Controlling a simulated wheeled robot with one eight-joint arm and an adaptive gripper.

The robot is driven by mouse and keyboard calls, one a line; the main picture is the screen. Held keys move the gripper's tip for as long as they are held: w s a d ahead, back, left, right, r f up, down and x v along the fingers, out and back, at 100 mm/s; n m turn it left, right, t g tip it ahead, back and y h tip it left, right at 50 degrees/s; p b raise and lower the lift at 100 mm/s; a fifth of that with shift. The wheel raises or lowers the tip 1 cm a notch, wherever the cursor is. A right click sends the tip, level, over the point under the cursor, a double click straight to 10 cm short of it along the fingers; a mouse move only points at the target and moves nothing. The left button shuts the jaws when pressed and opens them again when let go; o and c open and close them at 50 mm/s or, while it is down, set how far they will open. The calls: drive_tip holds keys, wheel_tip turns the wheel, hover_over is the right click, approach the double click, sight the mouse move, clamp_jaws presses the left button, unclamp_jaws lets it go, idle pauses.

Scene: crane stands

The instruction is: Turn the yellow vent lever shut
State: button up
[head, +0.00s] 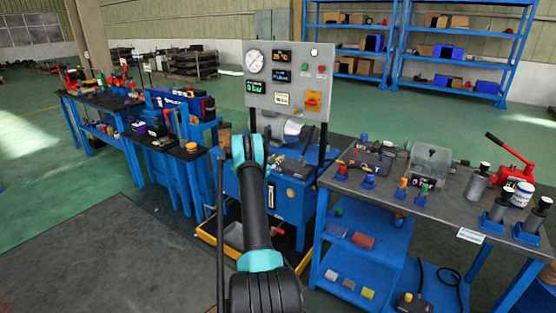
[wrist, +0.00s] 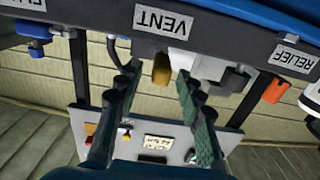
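The yellow vent lever (wrist: 161,70) hangs from the dark edge under the VENT label (wrist: 164,22), which appears upside down in the wrist view. My gripper (wrist: 158,79) is open, with one dark finger on each side of the lever. Gaps show between the lever and both fingers, and nothing is held. In the head view my arm reaches toward the blue hydraulic unit (head: 284,193). The arm hides my gripper and the lever there.
An orange handle (wrist: 275,90) hangs by the RELIEF label (wrist: 293,59) to the right. A blue fitting (wrist: 34,30) is at the upper left. The grey gauge panel (head: 290,105) stands above the unit. Cluttered benches stand on the right (head: 455,215) and left (head: 95,96).

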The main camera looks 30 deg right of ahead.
drive_tip(key=shift+x, duration=1.3)
drive_tip(key=shift+c, duration=0.5)
clamp_jaws()
